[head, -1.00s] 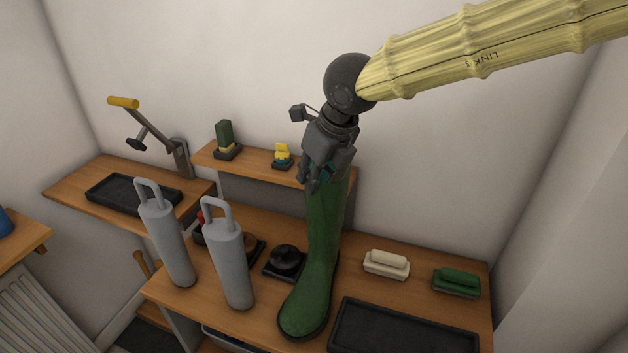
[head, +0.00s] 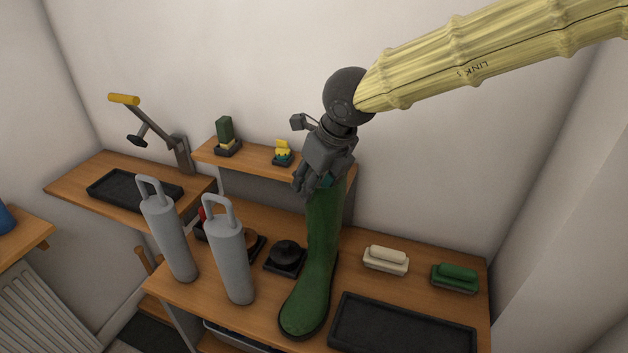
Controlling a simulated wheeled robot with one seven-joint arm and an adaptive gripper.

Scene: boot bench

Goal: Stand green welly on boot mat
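The green welly (head: 318,260) stands upright on the wooden bench, toe toward the front left. Its shaft top is partly hidden by my gripper. My gripper (head: 314,185) is at the top of the shaft, pointing down. Contact with the rim is hard to see. A black shallow tray-like mat (head: 345,333) lies on the bench right of the boot, and the sole appears beside it. Another black tray (head: 104,193) lies on the left wooden shelf.
Two grey handled cylinders (head: 170,240) (head: 231,262) stand left of the boot. A black round item (head: 286,255) sits close behind it. A cream brush (head: 386,260) and a green brush (head: 455,277) lie behind the right mat. A raised shelf (head: 250,163) holds small items.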

